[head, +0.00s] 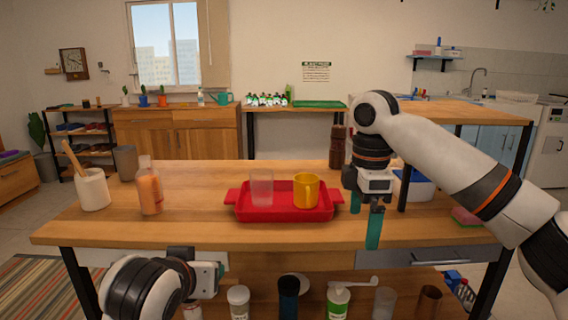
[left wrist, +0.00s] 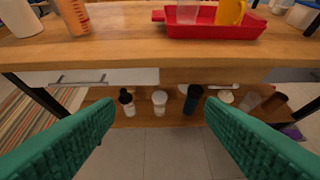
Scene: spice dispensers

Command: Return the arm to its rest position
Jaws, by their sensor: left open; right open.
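My right arm reaches in from the right in the head view. Its gripper (head: 365,222) points down over the table just right of the red tray (head: 285,214), with its green fingers apart and nothing between them. My left arm is low at the front left in the head view, below the tabletop edge; its fingers are not clear there. In the left wrist view my left gripper (left wrist: 159,107) has its green fingers wide apart and empty, facing the lower shelf under the table. The tray holds a clear cup (head: 261,188) and a yellow mug (head: 306,191).
A white utensil pot (head: 92,190) and an orange-filled bottle (head: 150,190) stand on the table's left. A dark brown grinder (head: 338,148) and a blue-and-white container (head: 414,187) stand near my right arm. Jars, including a white-lidded one (left wrist: 160,102), stand on the lower shelf.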

